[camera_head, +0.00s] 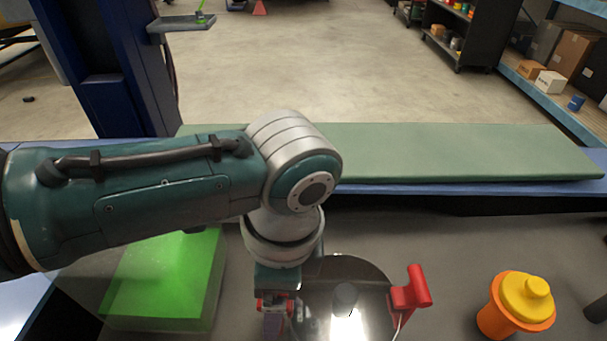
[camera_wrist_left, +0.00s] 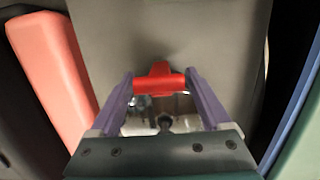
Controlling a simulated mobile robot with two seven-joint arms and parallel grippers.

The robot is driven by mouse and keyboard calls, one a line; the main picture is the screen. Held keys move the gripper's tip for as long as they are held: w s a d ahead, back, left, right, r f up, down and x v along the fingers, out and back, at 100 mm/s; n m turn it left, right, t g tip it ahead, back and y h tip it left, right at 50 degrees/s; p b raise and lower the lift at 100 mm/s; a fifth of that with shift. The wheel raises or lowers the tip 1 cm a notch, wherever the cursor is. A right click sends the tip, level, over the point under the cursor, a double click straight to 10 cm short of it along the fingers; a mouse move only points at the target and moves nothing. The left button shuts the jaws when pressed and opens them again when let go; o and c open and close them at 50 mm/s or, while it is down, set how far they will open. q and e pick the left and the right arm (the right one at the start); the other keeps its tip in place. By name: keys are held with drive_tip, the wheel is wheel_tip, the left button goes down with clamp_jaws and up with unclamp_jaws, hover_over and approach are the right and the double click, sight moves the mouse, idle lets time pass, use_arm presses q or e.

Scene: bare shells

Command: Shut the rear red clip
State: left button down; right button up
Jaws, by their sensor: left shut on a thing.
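A round dark, glossy lid-like disc (camera_head: 372,275) with a grey knob lies at the bottom middle of the head view. A red clip (camera_head: 412,290) stands up at its right edge. My left gripper (camera_head: 276,322) points down at the disc's left edge, with a bit of red beside its fingers. In the left wrist view my left gripper (camera_wrist_left: 160,84) has its purple fingers on both ends of a small red clip (camera_wrist_left: 160,77). Whether this clip is latched cannot be told. My right gripper is in neither view.
A bright green block (camera_head: 165,275) is left of the disc, under my left arm. An orange pot with a yellow top (camera_head: 516,304) stands at the right. A long green board (camera_head: 450,150) lies behind. A large salmon-red piece (camera_wrist_left: 55,70) is close by in the wrist view.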

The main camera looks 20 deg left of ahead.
use_arm(q)
drive_tip(key=shift+d+f, duration=0.1)
drive_tip(key=shift+d, duration=0.1)
idle(0.3)
drive_tip(key=shift+c, duration=1.4)
unclamp_jaws()
drive_tip(key=shift+o, duration=1.4)
drive_tip(key=shift+d, duration=0.1)
wheel_tip(320, 180, up, 10)
drive_tip(key=d+p, duration=0.1)
drive_tip(key=p, duration=0.1)
drive_tip(key=shift+w, duration=0.2)
